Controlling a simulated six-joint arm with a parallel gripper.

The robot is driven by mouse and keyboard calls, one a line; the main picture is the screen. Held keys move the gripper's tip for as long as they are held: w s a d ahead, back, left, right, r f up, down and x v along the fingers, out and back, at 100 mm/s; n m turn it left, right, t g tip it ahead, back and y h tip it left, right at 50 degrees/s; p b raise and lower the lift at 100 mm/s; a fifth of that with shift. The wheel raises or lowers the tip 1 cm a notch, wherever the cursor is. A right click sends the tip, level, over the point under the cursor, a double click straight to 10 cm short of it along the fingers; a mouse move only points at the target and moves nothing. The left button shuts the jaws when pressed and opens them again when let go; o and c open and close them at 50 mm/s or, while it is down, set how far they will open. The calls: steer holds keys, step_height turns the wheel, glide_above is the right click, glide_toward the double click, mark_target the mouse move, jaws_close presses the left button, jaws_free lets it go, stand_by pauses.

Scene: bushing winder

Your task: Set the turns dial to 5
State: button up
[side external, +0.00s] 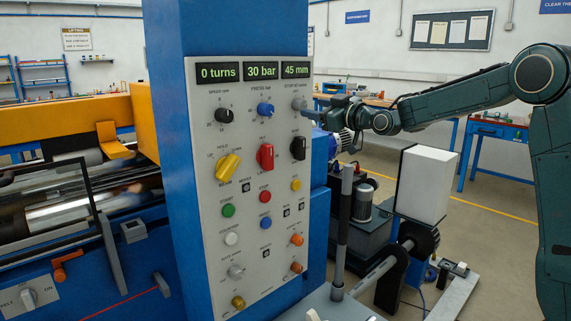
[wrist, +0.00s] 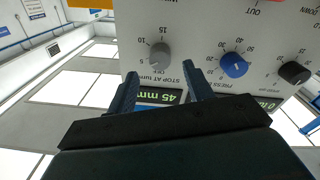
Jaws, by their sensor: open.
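The turns dial is a grey knob (side external: 299,103) at the upper right of the control panel, labelled "STOP AT turns". In the wrist view the same knob (wrist: 160,54) appears upside down, with OFF, 5, 10 and 15 marked around it. I cannot make out its pointer clearly. The turns display (side external: 218,73) reads "0 turns". My gripper (side external: 314,108) is at the panel's right edge, close to the grey knob. In the wrist view my gripper (wrist: 159,70) has its fingers apart and nothing between the tips. The knob shows just beyond them, roughly centred in the gap.
The blue press knob (side external: 265,109) is beside the grey one. The black speed knob (side external: 224,115) is further left. A black knob (side external: 298,147) and a red knob (side external: 265,156) sit below. The 45 mm display (wrist: 160,96) lies between my fingers in the wrist view.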

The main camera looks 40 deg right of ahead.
steer(key=s, duration=0.9)
steer(key=shift+s+f, duration=0.15)
steer(key=shift+s, duration=0.1)
steer(key=shift+a, duration=0.2)
steer(key=s+a+f+g+y, duration=0.1)
steer(key=s+a+f+g, duration=0.5)
steer(key=s+a, duration=0.55)
steer(key=s+a+f+m+g, duration=0.1)
steer(key=s+f+g, duration=0.2)
steer(key=s, duration=0.7)
steer(key=s+a+f+m+g, duration=0.1)
steer(key=s+f, duration=0.4)
steer(key=s, duration=0.5)
steer(key=m+g, duration=0.1)
steer(key=g, duration=0.1)
steer(key=shift+s+m+g+h, duration=0.3)
steer(key=shift+g, duration=0.1)
steer(key=shift+f, duration=0.1)
